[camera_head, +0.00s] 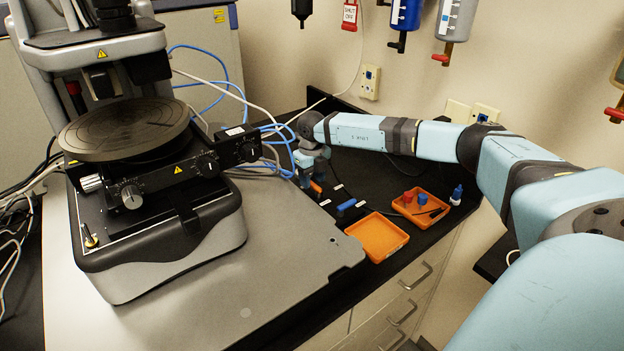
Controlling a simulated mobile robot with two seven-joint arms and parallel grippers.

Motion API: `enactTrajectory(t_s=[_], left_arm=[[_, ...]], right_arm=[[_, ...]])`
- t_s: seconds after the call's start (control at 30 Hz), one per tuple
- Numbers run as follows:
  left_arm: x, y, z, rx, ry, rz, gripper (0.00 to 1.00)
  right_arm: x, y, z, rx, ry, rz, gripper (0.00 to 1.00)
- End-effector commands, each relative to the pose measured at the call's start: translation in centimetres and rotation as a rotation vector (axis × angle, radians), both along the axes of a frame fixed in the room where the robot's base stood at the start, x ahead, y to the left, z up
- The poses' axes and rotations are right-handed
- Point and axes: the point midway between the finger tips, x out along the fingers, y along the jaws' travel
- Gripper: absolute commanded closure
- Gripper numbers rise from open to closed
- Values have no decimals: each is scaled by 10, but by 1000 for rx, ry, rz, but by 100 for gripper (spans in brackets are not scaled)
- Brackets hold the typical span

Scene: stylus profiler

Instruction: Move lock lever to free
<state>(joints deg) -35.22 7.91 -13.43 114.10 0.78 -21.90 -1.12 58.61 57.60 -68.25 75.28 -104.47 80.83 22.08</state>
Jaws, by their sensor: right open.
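The stylus profiler (150,200) stands at the left, with a round dark stage on top and black knobs below it. A small brass-coloured lever (90,237) sits at the front left corner of its base; it looks like the lock lever, but its marking is too small to read. My right arm reaches in from the right, and my right gripper (308,178) is open over the black bench, right of the profiler. It is well apart from the small lever. A blue and orange item is close by the gripper; I cannot tell whether they touch. My left gripper is out of view.
An empty orange tray (377,237) and another orange tray (421,207) with small red and blue parts lie on the bench. A blue block (347,204) and a blue bottle (456,195) are near. Blue and white cables loop behind the profiler. The grey plate (270,245) is clear.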

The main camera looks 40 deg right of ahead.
Motion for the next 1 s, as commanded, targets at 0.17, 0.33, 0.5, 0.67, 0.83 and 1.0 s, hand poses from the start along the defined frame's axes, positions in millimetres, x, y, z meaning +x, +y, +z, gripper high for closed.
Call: enactTrajectory(t_s=[0.17,0.33,0.5,0.67,0.83,1.0], left_arm=[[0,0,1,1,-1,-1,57],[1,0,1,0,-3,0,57],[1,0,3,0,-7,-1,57],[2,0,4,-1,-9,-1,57],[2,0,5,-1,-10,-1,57],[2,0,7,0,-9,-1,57]], right_arm=[[0,0,-8,0,0,0,57],[0,0,-8,0,0,1,57],[0,0,-8,0,0,1,83],[0,0,-8,0,0,1,100],[0,0,-7,0,0,-9,100],[0,-2,-7,0,1,-58,100]])
